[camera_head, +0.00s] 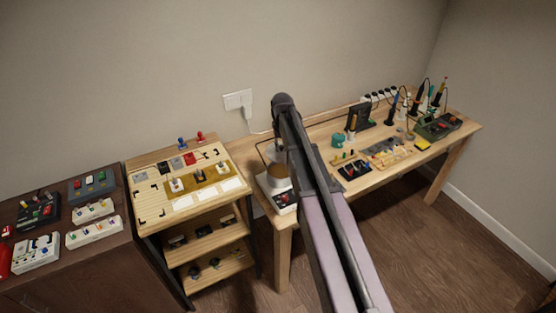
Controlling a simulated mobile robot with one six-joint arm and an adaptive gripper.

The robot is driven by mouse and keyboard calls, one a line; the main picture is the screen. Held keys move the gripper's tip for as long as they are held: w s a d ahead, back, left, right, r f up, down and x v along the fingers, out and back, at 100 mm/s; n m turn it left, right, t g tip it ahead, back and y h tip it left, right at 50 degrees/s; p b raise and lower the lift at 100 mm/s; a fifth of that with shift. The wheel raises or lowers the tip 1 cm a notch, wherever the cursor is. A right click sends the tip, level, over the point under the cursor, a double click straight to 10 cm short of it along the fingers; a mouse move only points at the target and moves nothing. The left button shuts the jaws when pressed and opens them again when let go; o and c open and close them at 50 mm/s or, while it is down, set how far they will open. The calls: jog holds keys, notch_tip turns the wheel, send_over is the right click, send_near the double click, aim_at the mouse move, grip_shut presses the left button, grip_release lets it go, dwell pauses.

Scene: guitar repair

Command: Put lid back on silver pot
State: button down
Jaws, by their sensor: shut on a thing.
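The silver pot (277,184) stands on a small white heater with a dark front (285,201), at the left end of the long wooden bench. Brown shows at the pot's top, so it looks uncovered. A small grey shape just above it looks like the lid (271,152), raised and apart from the pot. My gripper (279,144) is at the lower end of my dark arm link, directly above the pot, and is shut on the lid. The fingers are small and largely hidden by my arm, which also covers the pot's right side.
The long bench (318,133) carries a teal item (338,140), a black stand (360,117), soldering irons and small parts to the right. A wooden shelf cart (150,218) with guitar parts stands left. A dark cabinet (100,258) with pedals is further left. A cable runs from the wall socket (238,100).

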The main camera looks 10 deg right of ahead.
aim_at(280, 152)
jog(key=f+b, duration=0.1)
jog(key=w+f+b, duration=0.1)
jog(key=f, duration=0.1)
jog(key=w+f+b, duration=0.1)
jog(key=shift+w+f, duration=0.15)
jog(key=shift+f, duration=0.1)
jog(key=shift+f+b, duration=0.1)
jog(key=shift+b, duration=0.2)
jog(key=shift+f+b, duration=3.05)
jog(key=shift+f, duration=0.05)
jog(key=shift+w, duration=0.1)
jog(key=shift+f, duration=0.15)
dwell(0.7)
